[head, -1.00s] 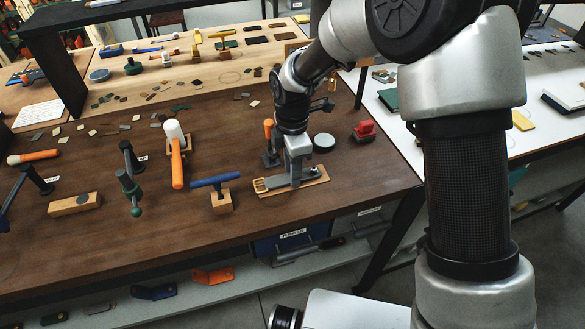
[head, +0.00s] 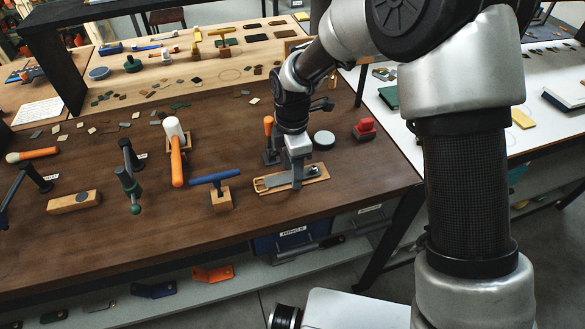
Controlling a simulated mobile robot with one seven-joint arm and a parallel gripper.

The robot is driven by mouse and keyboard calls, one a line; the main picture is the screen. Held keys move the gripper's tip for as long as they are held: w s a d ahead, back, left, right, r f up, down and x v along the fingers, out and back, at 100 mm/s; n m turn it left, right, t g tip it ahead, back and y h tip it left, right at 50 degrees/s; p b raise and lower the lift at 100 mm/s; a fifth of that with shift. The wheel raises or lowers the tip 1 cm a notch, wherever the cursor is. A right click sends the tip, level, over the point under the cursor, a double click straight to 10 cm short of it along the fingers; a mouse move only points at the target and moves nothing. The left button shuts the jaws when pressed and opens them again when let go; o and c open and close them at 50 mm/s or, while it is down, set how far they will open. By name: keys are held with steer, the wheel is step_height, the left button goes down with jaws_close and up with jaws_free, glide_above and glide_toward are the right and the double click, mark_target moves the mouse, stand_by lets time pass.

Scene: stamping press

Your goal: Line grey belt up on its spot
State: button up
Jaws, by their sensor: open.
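The grey belt (head: 277,181) lies along a light wooden board (head: 320,172) near the front right of the dark brown workbench. A buckle shows at the board's left end (head: 260,184). My gripper (head: 297,183) is open and points down over the right part of the belt, its fingertips at about the board's level. The fingers hide part of the belt, and I cannot tell whether they touch it.
A blue-handled tool in a wooden block (head: 222,198) stands left of the board. An orange-handled tool (head: 268,130), a round grey tin (head: 323,140) and a red stamp (head: 364,129) stand behind it. The bench's front strip is clear.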

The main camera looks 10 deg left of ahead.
steer(key=shift+r, duration=0.1)
steer(key=shift+r+p, duration=2.55)
steer(key=shift+r, duration=0.9)
